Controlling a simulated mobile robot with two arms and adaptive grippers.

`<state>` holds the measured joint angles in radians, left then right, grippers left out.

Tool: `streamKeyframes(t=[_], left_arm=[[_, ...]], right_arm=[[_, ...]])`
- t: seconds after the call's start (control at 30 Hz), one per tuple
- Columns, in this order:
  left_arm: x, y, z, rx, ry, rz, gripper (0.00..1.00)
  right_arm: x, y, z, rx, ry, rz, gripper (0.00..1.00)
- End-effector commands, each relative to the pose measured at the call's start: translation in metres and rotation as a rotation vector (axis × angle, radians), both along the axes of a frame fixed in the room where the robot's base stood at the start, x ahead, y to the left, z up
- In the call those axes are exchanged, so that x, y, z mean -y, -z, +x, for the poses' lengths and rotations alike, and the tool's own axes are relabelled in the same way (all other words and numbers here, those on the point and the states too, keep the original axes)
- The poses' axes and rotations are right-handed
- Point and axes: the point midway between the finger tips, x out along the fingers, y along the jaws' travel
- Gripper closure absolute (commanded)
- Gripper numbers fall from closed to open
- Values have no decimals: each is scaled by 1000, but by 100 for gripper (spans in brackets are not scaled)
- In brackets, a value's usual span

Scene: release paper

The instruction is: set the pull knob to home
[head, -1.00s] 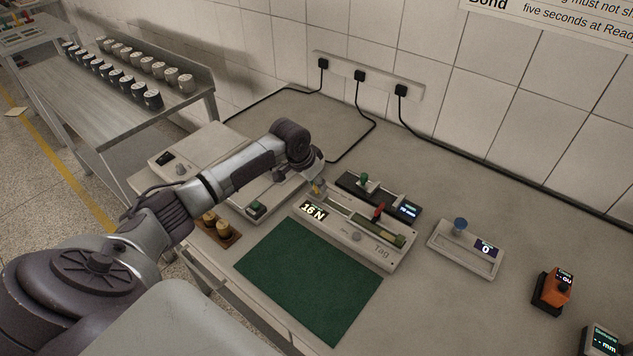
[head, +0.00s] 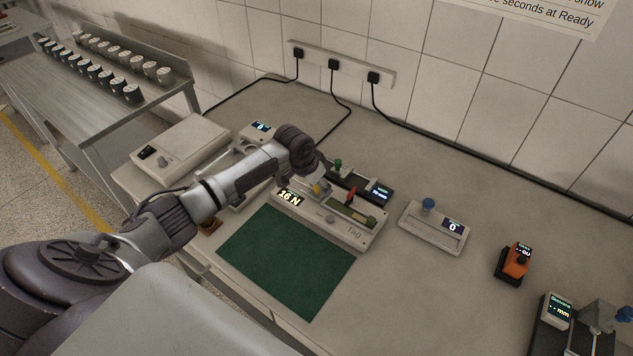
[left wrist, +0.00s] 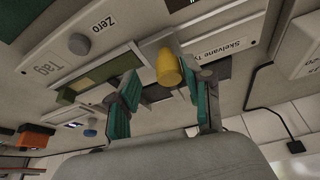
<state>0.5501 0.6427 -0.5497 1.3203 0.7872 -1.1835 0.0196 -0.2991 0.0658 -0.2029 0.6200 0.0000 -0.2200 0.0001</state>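The pull tester (head: 372,237) is a long pale unit with a "16 N" display, a "Tag" label and a grey Zero button (head: 331,219). My right gripper is not in view.
A green mat (head: 285,262) lies in front. A pale box with a blue knob (head: 429,204) and an orange device (head: 516,262) stand to the right, with clear bench between.

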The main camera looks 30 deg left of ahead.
Motion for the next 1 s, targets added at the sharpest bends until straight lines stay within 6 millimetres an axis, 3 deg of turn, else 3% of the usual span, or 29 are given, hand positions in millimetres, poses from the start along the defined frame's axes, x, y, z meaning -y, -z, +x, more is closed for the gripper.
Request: streamKeyframes(t=[0.37,0.8,1.0], left_arm=[[-5,-9,-2,3,-4,5,48],[-10,-88,-34,4,0,7,48],[-11,-109,-42,2,0,5,48]], right_arm=[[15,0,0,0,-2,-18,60],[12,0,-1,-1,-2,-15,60],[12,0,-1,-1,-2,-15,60]])
